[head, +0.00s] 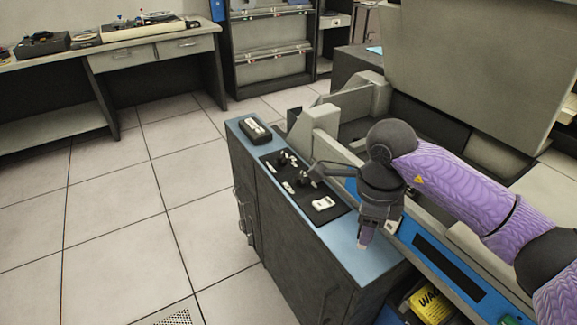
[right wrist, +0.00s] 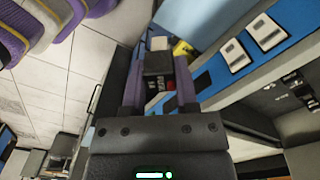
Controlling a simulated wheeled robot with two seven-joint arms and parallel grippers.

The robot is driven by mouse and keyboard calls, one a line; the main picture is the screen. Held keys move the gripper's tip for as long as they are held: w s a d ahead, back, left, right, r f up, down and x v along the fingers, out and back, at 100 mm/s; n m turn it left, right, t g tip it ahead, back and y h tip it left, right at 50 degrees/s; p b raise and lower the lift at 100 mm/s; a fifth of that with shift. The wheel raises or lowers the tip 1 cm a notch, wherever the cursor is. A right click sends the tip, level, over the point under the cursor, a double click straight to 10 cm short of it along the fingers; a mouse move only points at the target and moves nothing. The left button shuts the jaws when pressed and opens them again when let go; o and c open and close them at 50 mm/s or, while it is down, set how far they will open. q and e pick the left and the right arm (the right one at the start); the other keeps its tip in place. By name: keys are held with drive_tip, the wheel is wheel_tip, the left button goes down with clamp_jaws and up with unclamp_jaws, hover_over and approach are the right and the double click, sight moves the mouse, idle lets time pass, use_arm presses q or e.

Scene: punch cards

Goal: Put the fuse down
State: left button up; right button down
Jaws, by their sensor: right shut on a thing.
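My right gripper (head: 366,236) points down over the front part of a narrow blue-topped cabinet (head: 345,240). In the right wrist view, its two purple fingers (right wrist: 158,78) are shut on a small dark block with a pale end, which I take to be the fuse (right wrist: 158,63). In the head view the fuse is mostly hidden by the fingers, and its height above the blue top is hard to tell. My left gripper is not in view.
A black mat (head: 335,213) on the blue top bears several small parts and a white piece (head: 323,203). A dark device (head: 255,130) stands at the far end. A grey machine adjoins on the right. A yellow item (head: 430,304) sits below. Bare blue top surrounds the mat.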

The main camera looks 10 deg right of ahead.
drive_tip(key=d+m+p, duration=0.3)
drive_tip(key=d+m, duration=0.2)
drive_tip(key=m, duration=0.8)
drive_tip(key=f+b, duration=0.2)
drive_tip(key=f, duration=0.3)
drive_tip(key=f+b, duration=0.2)
drive_tip(key=f, duration=0.4)
drive_tip(key=shift+w+a, duration=0.2)
drive_tip(key=shift+r, duration=0.15)
drive_tip(key=shift+c, duration=1.9)
unclamp_jaws()
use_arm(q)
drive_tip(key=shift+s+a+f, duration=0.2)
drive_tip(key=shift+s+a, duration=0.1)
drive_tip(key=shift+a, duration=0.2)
